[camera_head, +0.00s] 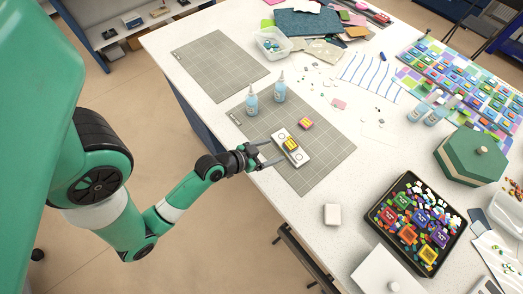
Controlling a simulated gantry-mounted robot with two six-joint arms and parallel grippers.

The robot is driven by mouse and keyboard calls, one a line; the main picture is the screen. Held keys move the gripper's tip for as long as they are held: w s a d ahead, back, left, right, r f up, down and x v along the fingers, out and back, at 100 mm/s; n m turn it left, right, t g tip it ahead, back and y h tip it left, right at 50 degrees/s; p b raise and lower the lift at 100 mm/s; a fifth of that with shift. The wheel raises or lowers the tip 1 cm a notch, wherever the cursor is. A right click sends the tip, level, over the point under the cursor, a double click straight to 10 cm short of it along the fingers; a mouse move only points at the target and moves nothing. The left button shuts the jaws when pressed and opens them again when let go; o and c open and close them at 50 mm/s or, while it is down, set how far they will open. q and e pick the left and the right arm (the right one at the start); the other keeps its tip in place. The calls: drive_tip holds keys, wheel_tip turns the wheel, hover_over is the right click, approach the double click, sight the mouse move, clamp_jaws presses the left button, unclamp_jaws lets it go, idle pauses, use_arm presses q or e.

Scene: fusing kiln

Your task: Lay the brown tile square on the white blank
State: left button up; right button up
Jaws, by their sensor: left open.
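The white blank (302,159) lies on the near gridded mat, its long side running from upper left to lower right. A small tile with a yellow top and dark brownish edges (291,144) lies on the blank, near its middle; I take it for the brown tile. It looks roughly in line with the blank, but its exact angle is too small to tell. My left gripper (275,151) is open at the blank's left side, its fingers spread towards the tile and apart from it. My right gripper is not in view.
A pinkish tile with a yellow top (305,123) lies on the near mat (325,143) behind the blank. Two blue bottles (280,92) stand at the mat's far side. A black tray of coloured pieces (372,213) is at right. A white block (332,214) lies near the front edge.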

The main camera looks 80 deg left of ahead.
use_arm(q)
drive_tip(key=v, duration=0.5)
drive_tip(key=shift+s+d+r, duration=0.1)
drive_tip(key=shift+s+r, duration=0.05)
drive_tip(key=shift+s, duration=0.1)
drive_tip(key=w+d+r+m+t+h, duration=0.15)
drive_tip(key=w+r+t, duration=0.25)
drive_tip(key=w+r, duration=0.75)
drive_tip(key=w+r+m+t, duration=0.35)
drive_tip(key=w+r, duration=0.45)
drive_tip(key=r, duration=0.7)
drive_tip(key=s+d+r+t+h, duration=0.1)
drive_tip(key=d+r+t, duration=0.2)
drive_tip(key=r, duration=0.8)
drive_tip(key=s+d+r+t+h, duration=0.1)
drive_tip(key=d+r+t+h, duration=0.1)
drive_tip(key=d+r, duration=0.5)
drive_tip(key=s+d+r+t+h, duration=0.1)
drive_tip(key=d+r, duration=0.4)
drive_tip(key=r, duration=1)
drive_tip(key=t+h, duration=0.1)
drive_tip(key=t, duration=0.1)
drive_tip(key=shift+s+m+t, duration=0.3)
drive_tip(key=shift+t, duration=0.05)
